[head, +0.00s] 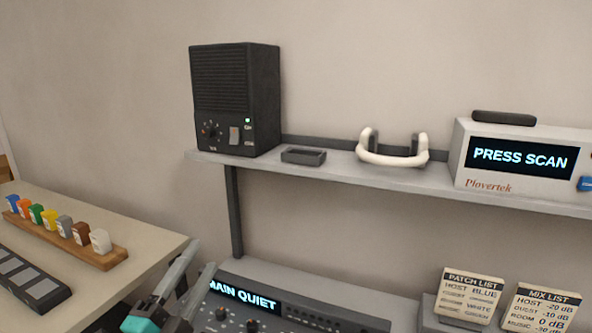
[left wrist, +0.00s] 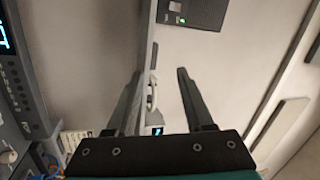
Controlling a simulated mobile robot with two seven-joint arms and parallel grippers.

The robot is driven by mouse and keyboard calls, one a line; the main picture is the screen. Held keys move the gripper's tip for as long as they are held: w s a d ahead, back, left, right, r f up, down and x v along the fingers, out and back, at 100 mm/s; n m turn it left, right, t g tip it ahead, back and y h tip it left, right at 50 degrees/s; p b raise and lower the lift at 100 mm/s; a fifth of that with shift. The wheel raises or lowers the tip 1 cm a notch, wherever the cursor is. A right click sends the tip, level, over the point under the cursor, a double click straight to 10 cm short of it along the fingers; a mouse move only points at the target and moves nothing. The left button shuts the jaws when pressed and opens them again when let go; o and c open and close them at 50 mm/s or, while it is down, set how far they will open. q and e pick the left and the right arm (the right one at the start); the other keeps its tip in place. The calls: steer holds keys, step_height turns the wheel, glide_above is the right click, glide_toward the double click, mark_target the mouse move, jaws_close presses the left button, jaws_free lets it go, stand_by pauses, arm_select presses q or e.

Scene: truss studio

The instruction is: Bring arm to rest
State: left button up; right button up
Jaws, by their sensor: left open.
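My left gripper (head: 201,257) is at the bottom of the head view, in front of the left end of the mixer and to the right of the side table. Its two grey fingers point up and are apart, with nothing between them. In the left wrist view the fingers of my left gripper (left wrist: 158,73) are also spread and empty, with the shelf edge and wall beyond them. My right gripper is not in view.
A grey shelf (head: 330,172) holds a black speaker (head: 235,100), a small dark tray (head: 303,156), a white-and-grey handle-like item (head: 393,158) and a scanner box (head: 520,195). Below are the mixer (head: 270,308) and cards (head: 470,295). Coloured tags stand in a wooden strip (head: 85,250).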

arm_select(q)
steer(key=s+a+f+n+g+y, duration=0.4)
steer(key=f+n, duration=0.3)
steer(key=f, duration=0.1)
steer(key=s+a+f+n+g+y, duration=0.3)
steer(key=f+n+g+y, duration=0.15)
steer(key=f+n, duration=0.35)
steer(key=s+d+f+g+h, duration=0.1)
steer(key=s+d+f+g, duration=0.15)
steer(key=s, duration=0.25)
steer(key=s+d+f+n+g+h, duration=0.1)
steer(key=s+f+g, duration=0.2)
steer(key=s+f, duration=0.15)
steer(key=s+d+f+g+h, duration=0.1)
steer(key=s+d+f+g, duration=0.15)
steer(key=s, duration=0.35)
steer(key=s+f+g+b, duration=0.2)
steer(key=s+f+b, duration=0.1)
steer(key=f, duration=2.4)
steer(key=s+a+f+b, duration=0.1)
steer(key=s+a+f, duration=0.2)
steer(key=s+f, duration=1.1)
steer(key=shift+s+f+g, duration=0.15)
steer(key=shift+s+g, duration=0.15)
steer(key=shift+g, duration=0.15)
